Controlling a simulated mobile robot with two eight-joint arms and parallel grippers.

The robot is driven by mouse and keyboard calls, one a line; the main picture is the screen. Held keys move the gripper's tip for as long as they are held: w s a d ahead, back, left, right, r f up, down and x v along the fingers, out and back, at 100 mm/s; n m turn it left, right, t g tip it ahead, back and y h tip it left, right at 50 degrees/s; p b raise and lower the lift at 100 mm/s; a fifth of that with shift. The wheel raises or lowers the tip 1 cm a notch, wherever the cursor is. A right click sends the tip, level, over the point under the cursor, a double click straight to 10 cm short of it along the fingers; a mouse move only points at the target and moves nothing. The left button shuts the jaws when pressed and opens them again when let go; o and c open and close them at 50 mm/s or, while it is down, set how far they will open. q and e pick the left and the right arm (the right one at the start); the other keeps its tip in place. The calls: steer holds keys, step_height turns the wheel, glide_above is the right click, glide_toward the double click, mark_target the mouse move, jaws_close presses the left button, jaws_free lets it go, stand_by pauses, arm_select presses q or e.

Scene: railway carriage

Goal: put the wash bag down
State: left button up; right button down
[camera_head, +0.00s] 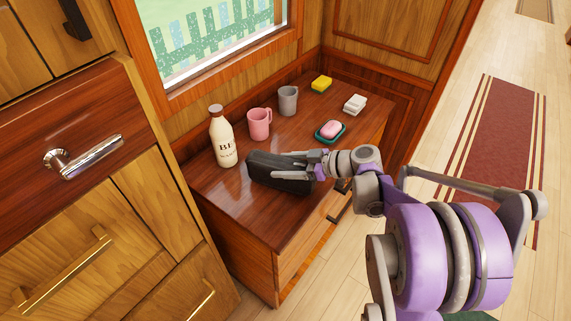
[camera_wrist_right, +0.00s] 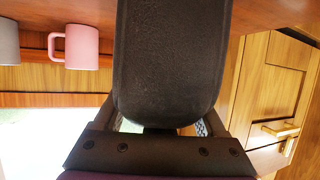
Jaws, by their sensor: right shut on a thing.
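The wash bag (camera_head: 277,172) is a black, soft-looking oblong case. It is at the front of the wooden cabinet top (camera_head: 245,215), in front of the bottle and the pink mug. My right gripper (camera_head: 305,168) reaches in from the right and is shut on the wash bag. In the right wrist view the dark bag (camera_wrist_right: 172,60) fills the middle between the fingers. I cannot tell whether its underside touches the wood. My left gripper is not in view.
On the top stand a cream bottle (camera_head: 222,140), a pink mug (camera_head: 259,124) and a grey mug (camera_head: 288,100). A pink soap on a green dish (camera_head: 318,134), a yellow sponge (camera_head: 321,85) and a white folded stack (camera_head: 354,104) lie further right. The front left of the top is bare.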

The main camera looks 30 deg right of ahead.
steer(key=shift+f, duration=0.2)
jaws_free()
steer(key=v, duration=1.1)
steer(key=shift+f, duration=0.1)
jaws_close()
stand_by(0.5)
stand_by(1.0)
